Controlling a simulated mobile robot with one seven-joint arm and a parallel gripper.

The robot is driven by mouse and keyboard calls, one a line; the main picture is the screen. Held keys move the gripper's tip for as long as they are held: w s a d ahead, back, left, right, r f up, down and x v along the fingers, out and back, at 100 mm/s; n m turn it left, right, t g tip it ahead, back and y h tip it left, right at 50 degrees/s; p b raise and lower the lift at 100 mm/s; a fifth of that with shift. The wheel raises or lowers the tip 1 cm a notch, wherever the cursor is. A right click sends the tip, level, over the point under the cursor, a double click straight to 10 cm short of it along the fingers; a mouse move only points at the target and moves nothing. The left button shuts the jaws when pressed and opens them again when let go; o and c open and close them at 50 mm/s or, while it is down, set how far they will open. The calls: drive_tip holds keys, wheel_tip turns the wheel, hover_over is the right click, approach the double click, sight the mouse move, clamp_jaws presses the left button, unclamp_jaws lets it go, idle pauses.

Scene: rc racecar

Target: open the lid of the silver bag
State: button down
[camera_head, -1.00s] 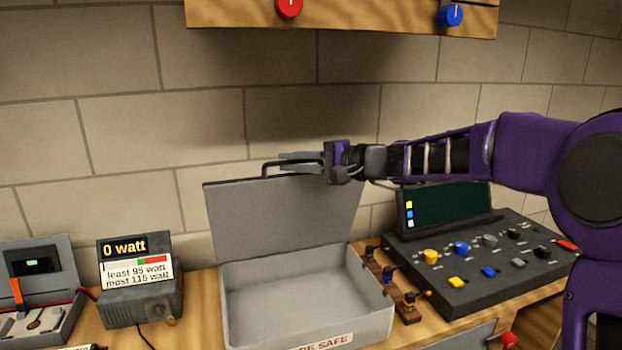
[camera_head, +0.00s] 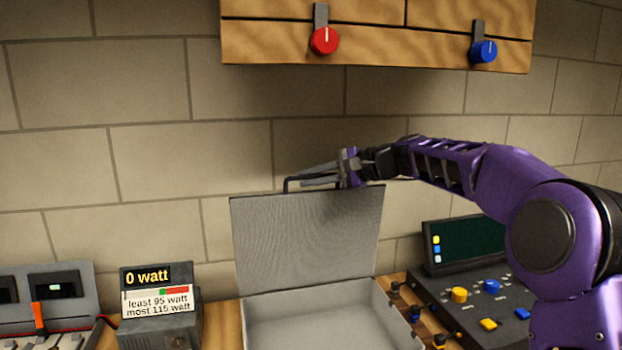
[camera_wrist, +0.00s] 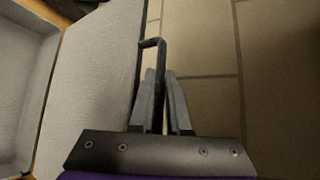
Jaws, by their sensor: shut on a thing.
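The silver bag is an open grey case; its base (camera_head: 312,318) sits on the wooden bench in the head view and looks empty. Its lid (camera_head: 308,238) stands upright, hinged at the back of the base. A black handle (camera_head: 287,184) sticks up from the lid's top edge. My gripper (camera_head: 318,176) is at that handle, reaching in from the right, with its fingers along it. In the wrist view my gripper (camera_wrist: 160,90) has its two grey fingers closed on either side of the black handle (camera_wrist: 153,43), beside the lid (camera_wrist: 95,85).
A meter box (camera_head: 160,305) reading "0 watt" stands left of the case. A black control panel (camera_head: 470,290) with coloured knobs and a screen is on the right, under my arm. A wooden cabinet (camera_head: 380,48) with red and blue knobs hangs above. A brick wall is behind.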

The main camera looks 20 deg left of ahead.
drive_tip(key=c, duration=0.9)
unclamp_jaws()
drive_tip(key=shift+d, duration=0.1)
drive_tip(key=shift+f, duration=0.1)
drive_tip(key=v, duration=1.7)
drive_tip(key=shift+d+b, duration=0.25)
drive_tip(key=shift+b, duration=0.2)
